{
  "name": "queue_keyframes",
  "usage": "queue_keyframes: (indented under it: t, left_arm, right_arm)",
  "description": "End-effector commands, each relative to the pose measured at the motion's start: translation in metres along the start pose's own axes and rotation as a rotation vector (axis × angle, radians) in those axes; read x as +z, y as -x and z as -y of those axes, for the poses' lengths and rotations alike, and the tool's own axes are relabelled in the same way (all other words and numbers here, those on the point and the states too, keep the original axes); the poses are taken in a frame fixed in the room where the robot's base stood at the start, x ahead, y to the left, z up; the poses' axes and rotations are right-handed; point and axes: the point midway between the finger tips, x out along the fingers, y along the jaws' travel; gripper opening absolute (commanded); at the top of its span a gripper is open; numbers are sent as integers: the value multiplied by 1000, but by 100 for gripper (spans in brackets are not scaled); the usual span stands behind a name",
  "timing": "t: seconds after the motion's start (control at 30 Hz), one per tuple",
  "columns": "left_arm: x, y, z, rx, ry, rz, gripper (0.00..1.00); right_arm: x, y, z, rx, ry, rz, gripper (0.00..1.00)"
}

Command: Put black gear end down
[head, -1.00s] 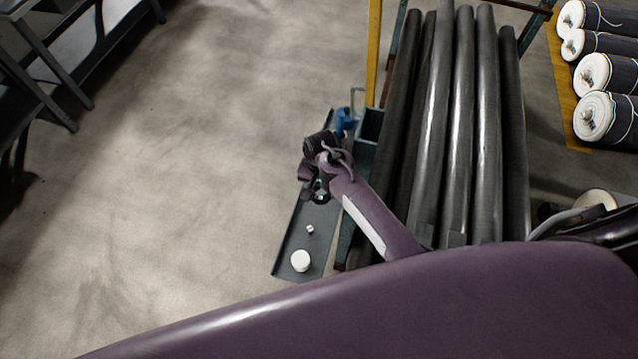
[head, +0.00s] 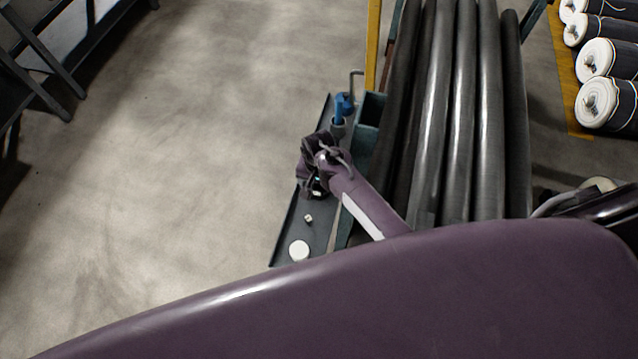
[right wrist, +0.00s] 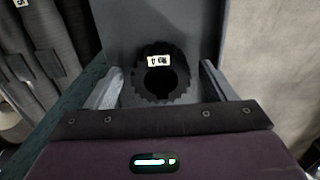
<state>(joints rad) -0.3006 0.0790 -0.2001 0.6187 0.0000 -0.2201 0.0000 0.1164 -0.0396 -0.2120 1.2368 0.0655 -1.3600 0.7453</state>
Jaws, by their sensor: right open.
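The black gear (right wrist: 148,86) is a toothed ring with a dark centre hole and a small white label printed with characters. In the right wrist view it lies on the grey tray surface, between the two fingers of my right gripper (right wrist: 161,72). The fingers stand apart, one on each side, with visible gaps to the gear. In the head view my right gripper (head: 314,187) is low over the middle of the narrow grey tray (head: 288,232). It largely hides the gear there. How high the fingers are above the tray is hard to tell. My left gripper is not in view.
A white round piece (head: 299,250) and a small white piece (head: 308,218) lie at the tray's near end. A blue tool-like object (head: 341,108) stands at its far end. Long grey rolls (head: 464,110) fill a rack to the right. Open floor (head: 190,130) lies left.

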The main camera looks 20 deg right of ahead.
Motion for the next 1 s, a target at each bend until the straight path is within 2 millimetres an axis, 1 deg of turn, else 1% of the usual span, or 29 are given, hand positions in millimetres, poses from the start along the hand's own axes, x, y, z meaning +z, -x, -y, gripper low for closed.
queue_keyframes:
  t: [0.13, 0.23, 0.37, 0.5, 0.7, 0.83, 1.0]
  left_arm:
    - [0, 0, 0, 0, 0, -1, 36]
    - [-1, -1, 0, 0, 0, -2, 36]
    - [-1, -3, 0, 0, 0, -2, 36]
    - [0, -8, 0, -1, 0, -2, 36]
    - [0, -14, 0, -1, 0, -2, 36]
    - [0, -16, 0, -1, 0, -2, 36]
    - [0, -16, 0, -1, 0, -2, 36]
  right_arm:
    - [0, 3, 1, -2, 0, -1, 77]
    - [-1, 11, 1, -2, 0, -2, 77]
    - [-1, 33, 1, -4, -1, -4, 77]
    - [-1, 64, 1, -4, 0, -4, 77]
    - [-1, 101, 1, -3, 0, -4, 77]
    - [-1, 115, 1, -1, 0, -3, 77]
    - [-1, 121, 1, -1, 0, -2, 77]
